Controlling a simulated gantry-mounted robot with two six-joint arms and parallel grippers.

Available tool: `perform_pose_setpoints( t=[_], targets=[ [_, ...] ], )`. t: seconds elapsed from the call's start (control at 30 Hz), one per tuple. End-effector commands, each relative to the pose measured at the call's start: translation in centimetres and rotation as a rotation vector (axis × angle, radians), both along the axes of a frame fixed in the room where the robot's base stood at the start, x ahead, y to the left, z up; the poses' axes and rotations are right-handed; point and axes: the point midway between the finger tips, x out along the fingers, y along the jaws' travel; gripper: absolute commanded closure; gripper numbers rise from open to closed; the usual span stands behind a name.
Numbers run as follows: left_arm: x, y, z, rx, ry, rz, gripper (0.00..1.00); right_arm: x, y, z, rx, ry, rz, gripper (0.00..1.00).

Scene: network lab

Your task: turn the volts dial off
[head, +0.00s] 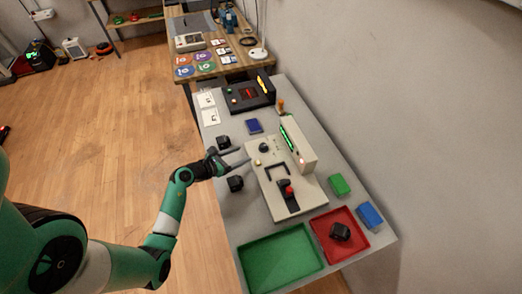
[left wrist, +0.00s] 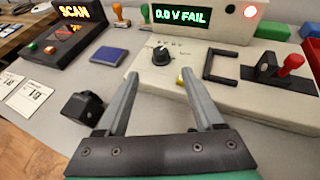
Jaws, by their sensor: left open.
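The volts dial (head: 263,147) is a round black knob on the near-left top of a beige test unit (head: 283,205). In the left wrist view, the dial (left wrist: 161,55) has a pale pointer mark and small labels around it that I cannot read. The unit's green display (left wrist: 190,20) reads "0.0 V FAIL". My left gripper (head: 243,156) is open and empty. In the left wrist view its fingertips (left wrist: 159,76) are spread to either side below the dial, apart from it. My right gripper is in neither view.
A black handle (left wrist: 222,68) and a red-knobbed lever (head: 289,190) stand on the unit. A yellow button (left wrist: 180,80) is close to the right finger.

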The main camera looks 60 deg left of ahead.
Motion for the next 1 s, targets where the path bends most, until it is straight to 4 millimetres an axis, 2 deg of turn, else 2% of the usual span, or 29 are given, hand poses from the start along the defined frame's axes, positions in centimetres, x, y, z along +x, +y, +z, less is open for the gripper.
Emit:
perform_pose_setpoints(
  t=[0.17,0.4,0.6,0.93,1.0],
  targets=[
    [2.2,0.6,-1.1,0.002,-0.002,-0.005,0.31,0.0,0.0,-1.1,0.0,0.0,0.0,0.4],
    [7.0,2.1,-3.3,0.001,-0.003,-0.004,0.31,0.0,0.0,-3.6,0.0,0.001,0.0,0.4],
    [9.6,2.9,-4.2,0.001,-0.003,-0.002,0.31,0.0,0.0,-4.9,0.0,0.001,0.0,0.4],
    [10.2,3.1,-4.2,0.001,-0.003,-0.001,0.31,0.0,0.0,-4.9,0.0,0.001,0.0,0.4],
    [10.2,3.1,-4.2,0.001,-0.003,-0.001,0.42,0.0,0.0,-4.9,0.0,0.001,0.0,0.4]
  ],
)
